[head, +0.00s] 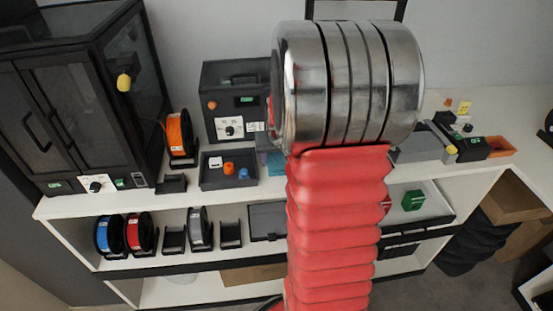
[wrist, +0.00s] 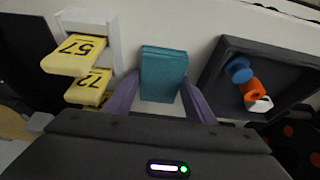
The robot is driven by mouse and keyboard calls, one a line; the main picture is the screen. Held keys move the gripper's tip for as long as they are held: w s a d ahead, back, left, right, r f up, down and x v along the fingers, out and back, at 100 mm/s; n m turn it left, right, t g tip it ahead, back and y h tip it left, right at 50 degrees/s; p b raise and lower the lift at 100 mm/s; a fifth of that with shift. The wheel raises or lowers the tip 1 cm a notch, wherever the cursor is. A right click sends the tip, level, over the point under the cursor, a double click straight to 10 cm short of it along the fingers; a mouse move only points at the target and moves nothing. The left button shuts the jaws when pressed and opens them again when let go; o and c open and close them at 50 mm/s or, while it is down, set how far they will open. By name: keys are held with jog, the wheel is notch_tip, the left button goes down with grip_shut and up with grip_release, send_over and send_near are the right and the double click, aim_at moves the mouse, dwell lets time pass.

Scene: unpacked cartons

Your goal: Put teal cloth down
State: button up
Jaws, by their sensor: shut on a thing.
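The teal cloth (wrist: 163,72) is a folded, block-like bundle in the middle of the wrist view. My gripper (wrist: 160,84) is shut on it, with a purple-grey finger on each side. In the head view, a small teal part of the cloth (head: 276,163) shows at the white upper shelf, just left of my red arm sleeve. My arm hides the rest of it and most of my gripper there. I cannot tell whether the cloth touches the shelf.
A dark tray (wrist: 222,76) with small blue, orange and white parts lies right of the cloth in the wrist view. Yellow number tags (wrist: 75,56) on a white holder stand to its left. A black control box (head: 232,100) stands behind the tray in the head view.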

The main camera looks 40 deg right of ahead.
jog(key=o, duration=0.9)
jog(key=shift+o, duration=0.2)
jog(key=v, duration=1.2)
jog(key=shift+r, duration=0.1)
jog(key=s+a+r+n+t+y, duration=0.1)
jog(key=a+r+n, duration=0.1)
jog(key=a, duration=0.6)
jog(key=s+a+r+n, duration=0.1)
jog(key=s+a+r, duration=0.1)
jog(key=a, duration=0.5)
jog(key=s+a+n, duration=0.2)
jog(key=s+a, duration=0.2)
jog(key=a, duration=0.3)
jog(key=s+a+n+y, duration=0.1)
jog(key=s+a, duration=0.4)
jog(key=a, duration=0.2)
jog(key=shift+r+n+t+y, duration=0.25)
jog(key=shift+n+t+y, duration=0.05)
jog(key=shift+n+t, duration=0.1)
